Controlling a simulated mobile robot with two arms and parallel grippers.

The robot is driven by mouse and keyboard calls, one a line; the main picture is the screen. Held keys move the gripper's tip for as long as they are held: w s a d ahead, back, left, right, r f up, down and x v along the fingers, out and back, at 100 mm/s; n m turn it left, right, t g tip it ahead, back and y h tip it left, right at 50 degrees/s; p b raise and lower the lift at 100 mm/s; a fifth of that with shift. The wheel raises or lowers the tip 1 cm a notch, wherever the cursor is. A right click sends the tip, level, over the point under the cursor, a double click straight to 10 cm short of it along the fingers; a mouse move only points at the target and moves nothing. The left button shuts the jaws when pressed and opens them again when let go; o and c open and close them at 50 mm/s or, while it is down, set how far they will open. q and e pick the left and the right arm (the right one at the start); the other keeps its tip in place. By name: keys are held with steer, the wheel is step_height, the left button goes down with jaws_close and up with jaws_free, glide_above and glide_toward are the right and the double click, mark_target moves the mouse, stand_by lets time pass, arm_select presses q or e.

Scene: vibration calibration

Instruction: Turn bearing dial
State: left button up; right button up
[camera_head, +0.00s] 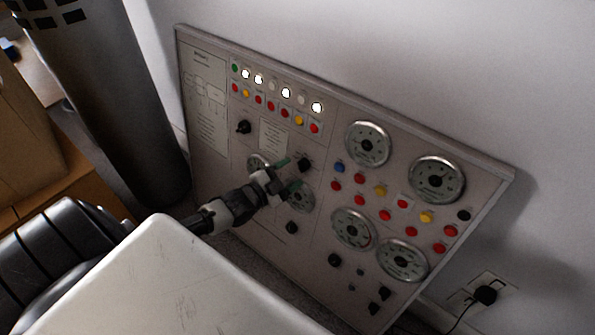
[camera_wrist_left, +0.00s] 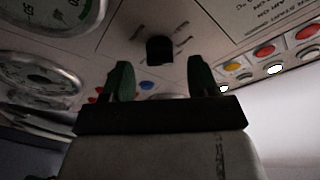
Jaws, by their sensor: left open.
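A grey control panel (camera_head: 320,130) leans against the wall and carries several black knobs and round gauges. I cannot read which knob is labelled as the bearing dial. My left gripper (camera_head: 289,174) is open in front of the panel, its green-tipped fingers pointing at it. A black knob (camera_head: 305,164) is just beyond the fingertips. In the left wrist view this black knob (camera_wrist_left: 160,49), with marks around it, appears between and beyond the two open fingers (camera_wrist_left: 161,75). I see no contact. The gripper partly hides two gauges behind it. My right gripper is not in view.
Other knobs sit at the upper left (camera_head: 243,127) and below the gripper (camera_head: 292,227). Rows of coloured buttons and lit lamps (camera_head: 286,93) run along the top. Large gauges (camera_head: 367,144) fill the right half. A plugged wall socket (camera_head: 486,294) is at the lower right.

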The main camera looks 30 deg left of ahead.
mark_target(303, 166)
arm_select(q)
steer(key=shift+x, duration=1.4)
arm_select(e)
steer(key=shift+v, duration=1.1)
arm_select(q)
steer(key=shift+c, duration=0.4)
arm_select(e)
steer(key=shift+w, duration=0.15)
arm_select(q)
steer(key=c, duration=0.8)
steer(key=shift+c, duration=0.2)
steer(key=shift+n, duration=0.3)
steer(key=shift+s+d+f+n+t+y+p, duration=0.1)
steer(key=shift+n+t+y+p, duration=0.3)
steer(key=shift+n, duration=1.35)
steer(key=shift+w+d+n+t+y+p, duration=0.1)
steer(key=shift+n+y+p, duration=0.55)
steer(key=shift+n, duration=1.15)
steer(key=shift+s+d+f+n+t+y+p, duration=0.1)
steer(key=shift+n+t+y+p, duration=0.15)
steer(key=shift+n+y, duration=1)
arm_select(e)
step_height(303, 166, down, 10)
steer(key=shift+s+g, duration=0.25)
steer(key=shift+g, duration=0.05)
arm_select(q)
steer(key=shift+n+h, duration=0.5)
steer(key=shift+n, duration=0.1)
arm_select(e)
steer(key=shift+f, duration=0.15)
